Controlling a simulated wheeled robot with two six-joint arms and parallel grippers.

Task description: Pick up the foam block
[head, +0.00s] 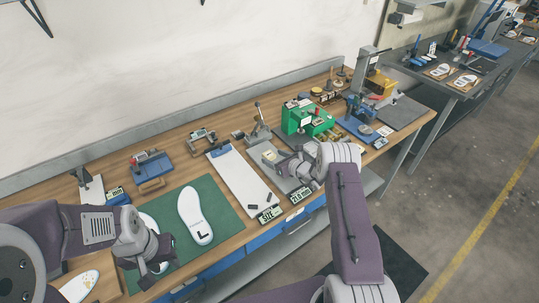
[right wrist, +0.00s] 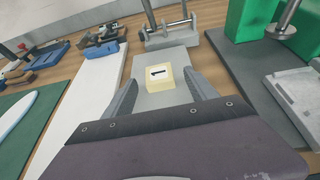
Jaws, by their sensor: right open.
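The foam block (right wrist: 159,77) is a small cream cube with a dark "1" on a white label, resting on a grey plate in the right wrist view. In the head view it is a small pale patch (head: 269,155) left of my right gripper (head: 300,172). In the right wrist view my right gripper (right wrist: 161,80) is open, one finger on each side of the block in the picture, with gaps visible. Whether the block is at fingertip depth I cannot tell. My left gripper (head: 155,268) hangs over the green mat's left part; its jaw opening is unclear.
A white insole (head: 195,214) lies on the green mat (head: 226,212). A white board (head: 240,180) lies between the mat and the plate. A lever press (head: 258,130) stands behind the plate, and a green machine (head: 303,116) stands to the right. Blue fixtures sit along the bench.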

